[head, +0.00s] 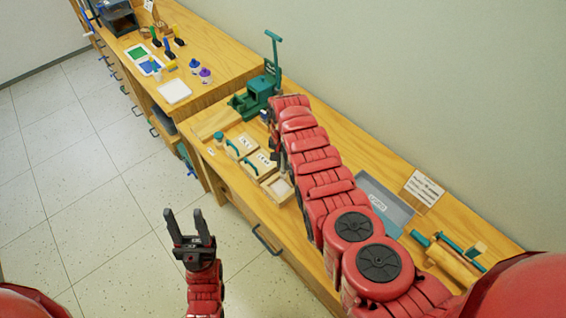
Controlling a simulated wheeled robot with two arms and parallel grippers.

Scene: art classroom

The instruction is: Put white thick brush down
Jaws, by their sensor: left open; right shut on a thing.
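My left gripper (185,216) is open and empty, held up over the floor in front of the bench. My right arm reaches across the wooden bench (340,147) from the lower right. My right gripper (275,141) is at its far end, mostly hidden by the arm, with only small dark parts showing above the bench near the wooden boxes. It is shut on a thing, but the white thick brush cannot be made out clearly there.
A green press (262,87) stands behind the wrist. Wooden boxes with teal handles (240,147) and a small light tray (280,187) lie near the front edge. A grey tray (382,205), a sign (424,188) and a roller (449,262) lie right. Another table (218,62) holds paints.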

